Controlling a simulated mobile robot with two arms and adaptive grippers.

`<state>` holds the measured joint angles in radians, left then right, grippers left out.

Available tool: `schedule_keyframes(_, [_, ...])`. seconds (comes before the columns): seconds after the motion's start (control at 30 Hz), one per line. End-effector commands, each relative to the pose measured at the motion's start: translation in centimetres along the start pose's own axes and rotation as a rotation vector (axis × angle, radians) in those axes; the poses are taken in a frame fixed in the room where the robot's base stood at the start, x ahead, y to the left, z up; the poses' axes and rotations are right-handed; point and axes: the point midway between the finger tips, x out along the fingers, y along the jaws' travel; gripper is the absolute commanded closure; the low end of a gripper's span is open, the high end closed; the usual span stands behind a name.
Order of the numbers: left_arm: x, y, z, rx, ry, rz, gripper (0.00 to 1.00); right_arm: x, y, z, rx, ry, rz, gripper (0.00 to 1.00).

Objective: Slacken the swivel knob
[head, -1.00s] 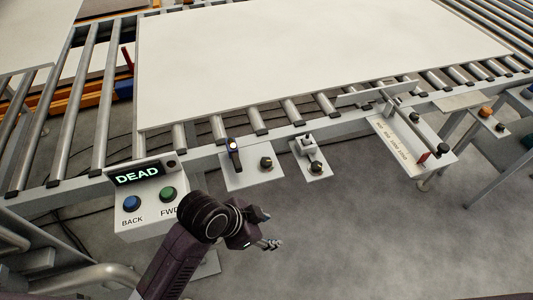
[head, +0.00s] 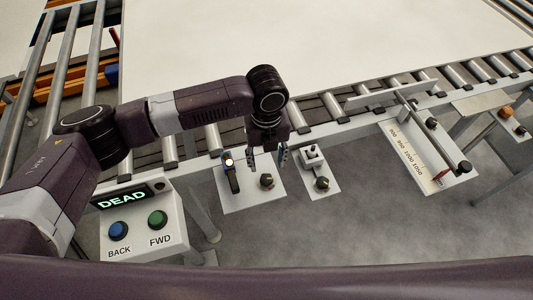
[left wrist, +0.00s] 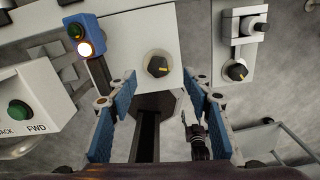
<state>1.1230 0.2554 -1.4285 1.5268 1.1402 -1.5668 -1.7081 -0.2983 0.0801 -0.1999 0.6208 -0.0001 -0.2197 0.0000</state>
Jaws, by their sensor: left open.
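Two small plates on the conveyor's side each carry a round dark knob; I cannot tell which is the swivel knob. The left knob (head: 267,181) sits on the plate with the blue lamp unit; it also shows in the left wrist view (left wrist: 157,65), with an orange pointer. The other knob (head: 322,183) is below a small grey bracket; it also shows in the left wrist view (left wrist: 236,71). My left gripper (head: 267,158) is open and empty, just behind the left knob in the head view. Its blue-padded fingers (left wrist: 160,112) touch neither knob.
A control box (head: 135,232) reads DEAD, with blue BACK and green FWD buttons. The blue unit (head: 231,172) has a lit lamp beside the left knob. A scale plate (head: 420,160) with a rod is at right.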

Motion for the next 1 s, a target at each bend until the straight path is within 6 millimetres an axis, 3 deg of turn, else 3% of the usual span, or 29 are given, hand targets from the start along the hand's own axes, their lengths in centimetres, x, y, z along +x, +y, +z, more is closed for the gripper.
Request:
schedule_keyframes(0.17, [1.1,0.2,0.1,0.011,0.002,0.010,0.54,-0.4,-0.1,0.3,0.000,-0.004,-0.001,0.54])
schedule_keyframes(0.6, [7.1,0.2,0.2,0.009,-0.001,0.007,0.54,-1.7,0.0,-0.1,0.000,-0.002,0.000,0.54])
schedule_keyframes(0.93, [7.7,0.1,0.2,0.010,-0.002,0.005,0.54,-1.7,-0.1,0.1,0.000,-0.003,-0.001,0.54])
schedule_keyframes(1.0, [7.7,0.1,0.2,0.010,-0.002,0.005,0.61,-1.7,-0.1,0.1,0.000,-0.004,-0.001,0.54])
